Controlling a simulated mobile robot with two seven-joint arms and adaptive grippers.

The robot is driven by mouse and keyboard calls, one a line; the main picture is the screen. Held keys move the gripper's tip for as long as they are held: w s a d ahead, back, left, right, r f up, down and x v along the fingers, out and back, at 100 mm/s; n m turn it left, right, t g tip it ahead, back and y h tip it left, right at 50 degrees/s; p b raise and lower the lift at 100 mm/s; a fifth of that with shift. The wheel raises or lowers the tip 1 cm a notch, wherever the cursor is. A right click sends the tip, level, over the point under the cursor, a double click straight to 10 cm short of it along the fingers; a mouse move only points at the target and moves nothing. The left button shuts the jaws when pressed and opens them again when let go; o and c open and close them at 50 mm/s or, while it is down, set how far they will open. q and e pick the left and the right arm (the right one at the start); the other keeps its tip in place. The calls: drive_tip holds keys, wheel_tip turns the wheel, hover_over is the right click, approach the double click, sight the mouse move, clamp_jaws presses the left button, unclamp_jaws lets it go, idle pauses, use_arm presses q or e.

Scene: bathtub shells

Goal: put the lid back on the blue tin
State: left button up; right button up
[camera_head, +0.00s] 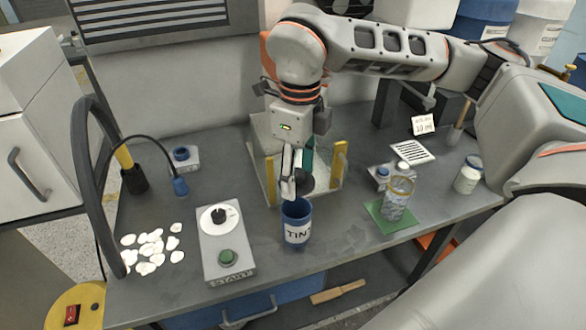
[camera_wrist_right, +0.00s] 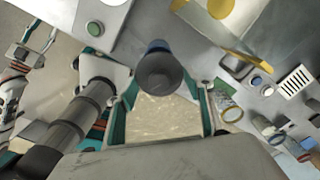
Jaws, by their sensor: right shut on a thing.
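The blue tin (camera_head: 297,232), with a white label, stands upright on the grey bench, open at the top. It also shows in the wrist view (camera_wrist_right: 156,46), partly hidden behind the lid. My right gripper (camera_head: 298,180) is shut on a dark round lid (camera_head: 307,182), just above and behind the tin's rim. In the wrist view the lid (camera_wrist_right: 160,75) sits between the two teal fingers, apart from the tin as far as I can tell. My left gripper (camera_wrist_right: 40,40) shows small at the left of the wrist view, its fingers apart and empty; it is outside the head view.
A control box (camera_head: 226,250) with a dial and green button stands left of the tin. White shells (camera_head: 150,248) lie farther left. A fixture with yellow posts (camera_head: 339,165) is behind the gripper. A bottle (camera_head: 398,197) on a green mat and a jar (camera_head: 467,177) stand right.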

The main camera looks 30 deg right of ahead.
sight(298, 185)
drive_tip(key=shift+f, duration=0.15)
drive_tip(key=shift+s+f+b, duration=0.1)
drive_tip(key=shift+f+b, duration=0.45)
drive_tip(key=shift+f, duration=0.15)
drive_tip(key=shift+f+b, duration=0.5)
drive_tip(key=shift+f, duration=0.2)
drive_tip(key=shift+f+b, duration=0.55)
drive_tip(key=shift+f, duration=0.25)
drive_tip(key=shift+f+b, duration=0.6)
drive_tip(key=shift+f, duration=0.35)
drive_tip(key=shift+r, duration=0.1)
drive_tip(key=shift+f, duration=0.2)
